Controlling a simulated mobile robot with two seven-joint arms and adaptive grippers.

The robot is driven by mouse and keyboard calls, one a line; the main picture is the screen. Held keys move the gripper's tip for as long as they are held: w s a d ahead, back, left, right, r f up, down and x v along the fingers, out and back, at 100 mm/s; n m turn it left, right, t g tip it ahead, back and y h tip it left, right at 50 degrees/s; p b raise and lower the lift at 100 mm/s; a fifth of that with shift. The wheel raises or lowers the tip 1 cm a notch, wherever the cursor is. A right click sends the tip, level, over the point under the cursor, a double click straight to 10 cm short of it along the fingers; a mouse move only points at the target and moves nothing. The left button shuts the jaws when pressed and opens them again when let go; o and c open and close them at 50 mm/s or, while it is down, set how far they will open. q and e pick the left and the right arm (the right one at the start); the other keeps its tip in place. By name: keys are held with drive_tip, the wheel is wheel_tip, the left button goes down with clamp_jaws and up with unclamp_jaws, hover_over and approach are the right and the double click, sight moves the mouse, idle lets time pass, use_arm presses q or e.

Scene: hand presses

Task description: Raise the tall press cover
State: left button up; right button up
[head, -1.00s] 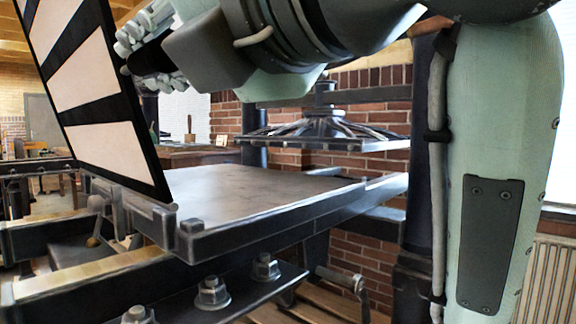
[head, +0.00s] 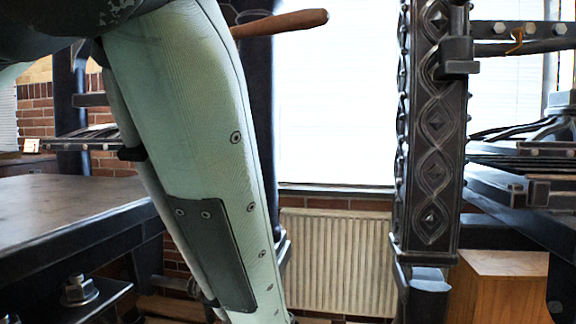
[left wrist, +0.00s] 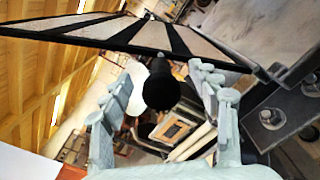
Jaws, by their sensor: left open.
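The tall press cover (left wrist: 130,33), a black frame with pale panels, runs across the top of the left wrist view. A dark, round-ended handle (left wrist: 158,92) stands out below its edge. My left gripper (left wrist: 166,80) is open, with its pale fingers on either side of this handle. I cannot tell whether either finger touches it. The head view shows neither the cover nor the gripper. It shows the press's flat bed (head: 70,205) at the left, partly behind my arm. My right gripper is in no view.
An ornate dark column (head: 432,140) stands right of centre in the head view, with another press (head: 520,195) at the right edge. A wooden handle (head: 282,23) juts out at the top. A radiator (head: 335,260) stands below the window.

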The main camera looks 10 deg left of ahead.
use_arm(q)
drive_tip(key=o, duration=0.4)
drive_tip(key=shift+o, duration=0.2)
drive_tip(key=shift+d, duration=0.1)
drive_tip(key=shift+d+r, duration=0.1)
drive_tip(key=shift+d, duration=1.15)
drive_tip(key=shift+s+d+p, duration=0.2)
drive_tip(key=shift+d+p, duration=0.25)
drive_tip(key=shift+d, duration=2.2)
